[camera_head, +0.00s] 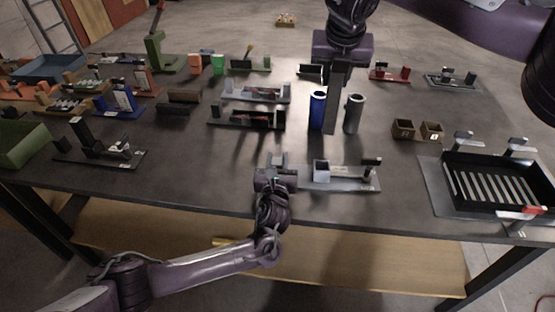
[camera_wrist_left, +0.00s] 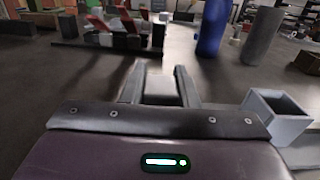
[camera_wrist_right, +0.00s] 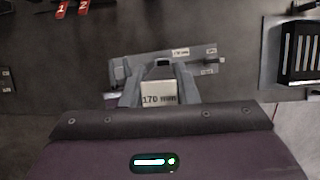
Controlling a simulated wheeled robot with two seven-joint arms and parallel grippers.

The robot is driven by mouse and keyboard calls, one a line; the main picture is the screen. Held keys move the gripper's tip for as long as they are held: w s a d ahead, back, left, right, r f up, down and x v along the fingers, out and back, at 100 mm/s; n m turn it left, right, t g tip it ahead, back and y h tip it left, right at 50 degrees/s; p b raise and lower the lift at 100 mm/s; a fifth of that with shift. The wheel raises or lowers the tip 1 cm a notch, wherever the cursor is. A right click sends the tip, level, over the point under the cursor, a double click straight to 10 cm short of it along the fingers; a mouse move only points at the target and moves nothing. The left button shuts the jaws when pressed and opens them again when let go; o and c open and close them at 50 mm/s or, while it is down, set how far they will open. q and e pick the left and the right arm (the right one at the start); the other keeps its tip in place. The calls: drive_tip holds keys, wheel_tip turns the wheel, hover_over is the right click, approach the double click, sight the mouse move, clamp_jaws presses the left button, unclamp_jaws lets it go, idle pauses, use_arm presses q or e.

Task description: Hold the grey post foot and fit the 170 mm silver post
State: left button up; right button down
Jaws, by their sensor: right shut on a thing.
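The silver post (camera_head: 331,105) hangs upright below my right gripper (camera_head: 340,62), which is shut on it. In the right wrist view its end, labelled 170 mm (camera_wrist_right: 158,95), sits between the fingers. The grey post foot (camera_head: 321,170) is a square, hollow-topped socket on a pale base plate near the table's front; it also shows in the left wrist view (camera_wrist_left: 278,115). My left gripper (camera_head: 276,172) is just left of the foot. Its fingers (camera_wrist_left: 159,80) are apart, with a light grey surface visible between them. The post's lower end is above and behind the foot, apart from it.
A blue cup (camera_head: 317,110) and a grey cup (camera_head: 354,113) stand behind the foot. A black slatted tray (camera_head: 497,185) is at the right. Small brown boxes (camera_head: 402,129) and several fixtures fill the back and left. Bare table lies between the foot and the cups.

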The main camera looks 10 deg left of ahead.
sight(328, 103)
use_arm(q)
clamp_jaws()
use_arm(e)
drive_tip(key=f+n+y, duration=0.1)
drive_tip(key=n, duration=0.3)
drive_tip(key=a+f+n+g+y, duration=0.1)
drive_tip(key=f+n, duration=0.1)
drive_tip(key=n, duration=0.2)
drive_tip(key=f+n+g+y, duration=0.1)
drive_tip(key=f+n+y, duration=0.1)
drive_tip(key=n, duration=0.3)
drive_tip(key=shift+w+a, duration=0.2)
drive_tip(key=shift+w, duration=0.1)
drive_tip(key=n, duration=0.1)
drive_tip(key=n+g, duration=0.1)
drive_tip(key=n, duration=0.1)
drive_tip(key=s+f+n+g, duration=0.1)
drive_tip(key=shift+d+n+y, duration=0.25)
drive_tip(key=shift+n+y, duration=0.05)
drive_tip(key=shift+n, duration=0.1)
drive_tip(key=shift+s+f+n, duration=0.1)
drive_tip(key=shift+f+n, duration=0.15)
drive_tip(key=shift+n, duration=0.05)
wheel_tip(328, 103, down, 10)
drive_tip(key=shift+r+g, duration=0.15)
drive_tip(key=shift+g, duration=0.15)
